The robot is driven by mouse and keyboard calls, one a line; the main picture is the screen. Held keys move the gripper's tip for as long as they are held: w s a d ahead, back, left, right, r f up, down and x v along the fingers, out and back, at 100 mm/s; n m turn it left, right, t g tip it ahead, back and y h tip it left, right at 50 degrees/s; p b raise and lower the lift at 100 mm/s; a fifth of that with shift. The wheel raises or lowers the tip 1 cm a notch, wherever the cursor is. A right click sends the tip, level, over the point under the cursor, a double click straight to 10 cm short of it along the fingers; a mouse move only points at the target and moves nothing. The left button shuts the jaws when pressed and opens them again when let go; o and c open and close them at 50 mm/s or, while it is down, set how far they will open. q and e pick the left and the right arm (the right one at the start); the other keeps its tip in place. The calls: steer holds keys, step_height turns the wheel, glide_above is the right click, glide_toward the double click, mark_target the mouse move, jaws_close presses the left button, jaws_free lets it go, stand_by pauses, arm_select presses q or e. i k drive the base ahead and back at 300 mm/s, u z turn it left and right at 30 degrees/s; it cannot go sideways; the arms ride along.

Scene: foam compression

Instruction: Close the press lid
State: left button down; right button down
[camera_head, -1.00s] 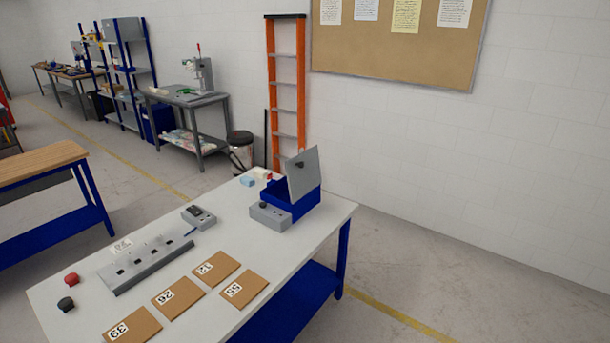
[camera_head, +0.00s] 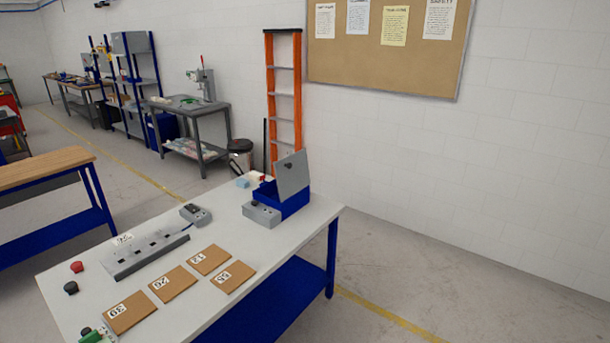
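The press (camera_head: 282,203) is a blue box at the far right corner of the white-topped table. Its grey lid (camera_head: 293,176) stands open, raised and tilted up over the box, with a small dark knob on its face. A grey control box (camera_head: 262,215) with a dark knob sits against the press's front left. The inside of the press is mostly hidden. Neither of my grippers is in view.
The table (camera_head: 225,235) holds several numbered cardboard squares (camera_head: 173,283), a grey slotted holder (camera_head: 150,257), a handheld device (camera_head: 196,215), red and black knobs (camera_head: 76,267) and a partly cut-off green item (camera_head: 92,337). An orange ladder (camera_head: 284,95) leans on the wall behind.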

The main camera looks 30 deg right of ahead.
mark_target(292, 172)
steer(key=z, duration=0.85)
steer(key=i, duration=0.3)
steer(key=z, duration=1)
steer(key=i, duration=1.55)
steer(key=u, duration=0.15)
